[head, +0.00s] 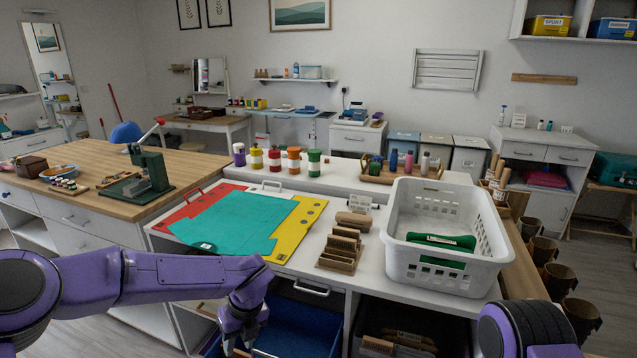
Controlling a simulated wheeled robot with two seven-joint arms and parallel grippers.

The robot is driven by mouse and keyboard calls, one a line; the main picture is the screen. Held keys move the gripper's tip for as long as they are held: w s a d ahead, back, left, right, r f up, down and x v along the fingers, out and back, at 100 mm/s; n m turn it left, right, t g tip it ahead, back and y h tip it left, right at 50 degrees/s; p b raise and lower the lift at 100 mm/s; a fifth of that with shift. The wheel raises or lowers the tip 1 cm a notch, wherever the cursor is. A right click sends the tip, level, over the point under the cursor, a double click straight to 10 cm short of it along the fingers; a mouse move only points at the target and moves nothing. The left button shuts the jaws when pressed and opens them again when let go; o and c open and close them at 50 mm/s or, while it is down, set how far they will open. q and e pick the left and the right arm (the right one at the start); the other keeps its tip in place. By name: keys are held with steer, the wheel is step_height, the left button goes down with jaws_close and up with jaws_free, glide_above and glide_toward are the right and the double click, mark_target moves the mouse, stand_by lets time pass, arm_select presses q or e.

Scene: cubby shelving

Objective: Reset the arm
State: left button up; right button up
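My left arm (190,278) comes in from the left, purple, and reaches across in front of the white counter. My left gripper (241,335) hangs down at its end, in front of the counter's front edge and over the blue open drawer or bin (305,325). Its fingertips point down; I cannot make out the gap between them, and no held object shows. Of my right arm (530,328) only a purple and black part shows at the bottom right; its gripper is out of view.
The white counter holds a teal, red and yellow mat (283,248), wooden racks (341,250) and a white basket (400,258) with a green item (440,242) in it. Brown cups (557,280) hang along the right side. A wooden bench (105,188) stands at left.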

arm_select(q)
steer(key=s+a+f+m+t+y+b, duration=0.2)
steer(key=s+a+f+m+t, duration=0.15)
steer(key=f+m, duration=0.6)
steer(key=s+a+f+m+t+y+b, duration=0.1)
steer(key=s+a+f+m+t, duration=0.2)
steer(key=f+m, duration=0.65)
steer(key=s+a+f+m+g+b, duration=0.1)
steer(key=s+a+f+m, duration=0.1)
steer(key=s+m, duration=0.3)
steer(key=s+a+f+m+g+h+b, duration=0.1)
steer(key=s+f+m, duration=0.3)
steer(key=s, duration=0.8)
steer(key=s+a+f+m+g+h+b, duration=0.1)
steer(key=s+a+f+m+b, duration=0.2)
steer(key=s+m, duration=0.5)
steer(key=shift+s+a+f, duration=0.15)
steer(key=shift+s, duration=0.4)
